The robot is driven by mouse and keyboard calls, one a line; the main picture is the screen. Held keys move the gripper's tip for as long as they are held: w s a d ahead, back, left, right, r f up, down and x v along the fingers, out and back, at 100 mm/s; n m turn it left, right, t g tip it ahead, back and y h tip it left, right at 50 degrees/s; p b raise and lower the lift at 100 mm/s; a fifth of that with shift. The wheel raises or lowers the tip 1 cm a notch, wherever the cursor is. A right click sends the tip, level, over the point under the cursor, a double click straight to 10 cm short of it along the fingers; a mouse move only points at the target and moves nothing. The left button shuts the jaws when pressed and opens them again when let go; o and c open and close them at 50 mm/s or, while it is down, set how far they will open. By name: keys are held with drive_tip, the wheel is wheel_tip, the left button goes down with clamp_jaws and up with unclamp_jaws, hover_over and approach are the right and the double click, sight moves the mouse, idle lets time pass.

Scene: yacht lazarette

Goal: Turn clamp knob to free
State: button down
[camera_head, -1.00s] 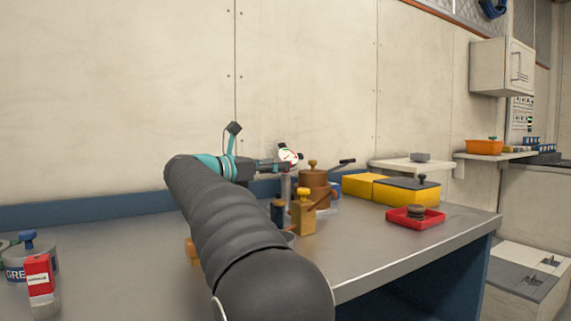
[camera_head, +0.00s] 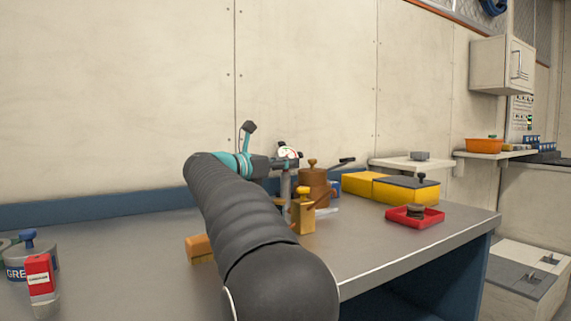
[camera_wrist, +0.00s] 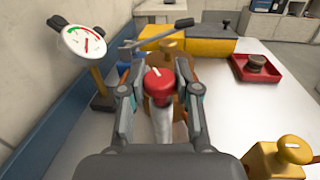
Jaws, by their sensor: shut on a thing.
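A round red knob (camera_wrist: 158,86) with a white mark on its top shows in the middle of the wrist view, on top of a pale upright stem. My gripper (camera_wrist: 157,76) has one finger on each side of it and is shut on it. In the head view my gripper (camera_head: 287,166) is above the back of the bench, in front of the dial, and the red knob cannot be made out there. A white dial gauge (camera_wrist: 83,40) with red and green marks stands to the left of the knob.
A brown pot-like part (camera_head: 313,188) with a lever and a yellow block with a knob (camera_head: 304,215) stand close by. Yellow boxes (camera_head: 406,191) and a red tray (camera_head: 430,219) are farther right. An orange block (camera_head: 199,248) lies left of my arm. The bench's front right is clear.

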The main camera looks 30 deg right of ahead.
drive_tip(key=shift+f+n+t+b, duration=0.1)
drive_tip(key=shift+n+t+b, duration=0.2)
drive_tip(key=shift+t+b, duration=0.2)
drive_tip(key=shift+s+f+n+t+y+b, duration=0.1)
drive_tip(key=shift+n+t+y+b, duration=0.2)
drive_tip(key=shift+n+t+b, duration=0.75)
drive_tip(key=n+t+b, duration=0.1)
drive_tip(key=t, duration=0.1)
drive_tip(key=n+t+y+b, duration=0.1)
drive_tip(key=t, duration=0.1)
drive_tip(key=shift+s+d+y, duration=0.1)
drive_tip(key=shift+y, duration=0.2)
drive_tip(key=n+t+y+p, duration=0.1)
drive_tip(key=t, duration=0.1)
drive_tip(key=n+t+y, duration=0.2)
drive_tip(key=shift+r+n+t+p, duration=0.25)
drive_tip(key=shift+r+p, duration=0.1)
drive_tip(key=shift+r, duration=0.05)
drive_tip(key=n+t+y+p, duration=0.2)
drive_tip(key=y, duration=0.1)
drive_tip(key=shift+n+p, duration=0.3)
drive_tip(key=shift+f+n+t+y+p, duration=0.1)
drive_tip(key=shift+n+t+y+p, duration=0.45)
drive_tip(key=shift+y, duration=0.25)
drive_tip(key=shift+t+y, duration=0.25)
drive_tip(key=shift+y, duration=0.05)
drive_tip(key=shift+w, duration=0.2)
